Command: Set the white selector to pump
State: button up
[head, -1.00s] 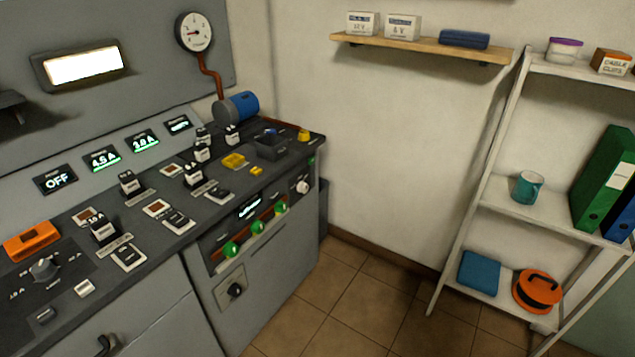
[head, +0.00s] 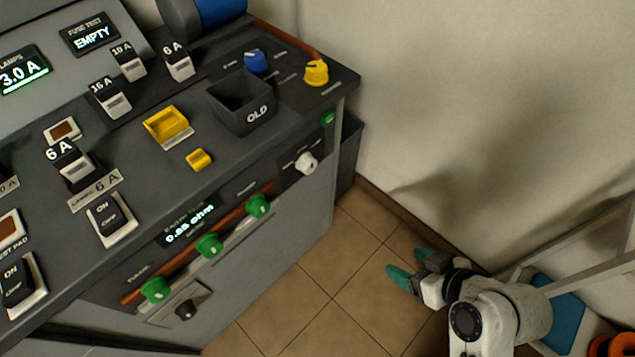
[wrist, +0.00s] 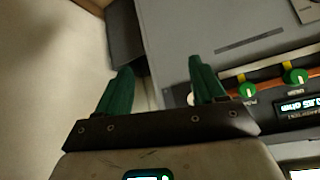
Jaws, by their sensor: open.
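The white selector (head: 306,162) is a small white knob on the front panel of the bench, near its right end; the labels around it are too small to read. In the wrist view it shows as a pale bit (wrist: 192,99) just left of one finger, mostly hidden. My gripper (head: 404,268) is at the lower right in the head view, apart from the bench and right of the selector. Its green fingers (wrist: 158,85) are spread with nothing between them.
Several green knobs (head: 209,245) sit along a copper pipe left of the selector. A blue knob (head: 256,61) and a yellow knob (head: 316,72) stand on top near a bin marked OLD (head: 241,103). A dark bin (head: 347,155) stands beside the bench. A shelf rack (head: 590,250) is at right.

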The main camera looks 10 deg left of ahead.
jog(key=w+a+f+n+t+y+b, duration=0.1)
jog(key=w+a+n+t+y+b, duration=0.25)
jog(key=w+a+b, duration=0.4)
jog(key=n+t+y+b, duration=0.2)
jog(key=y+b, duration=0.3)
send_near(312, 168)
jog(key=shift+h, duration=0.25)
jog(key=x, duration=0.9)
jog(key=shift+s+a+r, duration=0.1)
jog(key=shift+r, duration=0.2)
jog(key=shift+c, duration=0.4)
jog(key=c, duration=1)
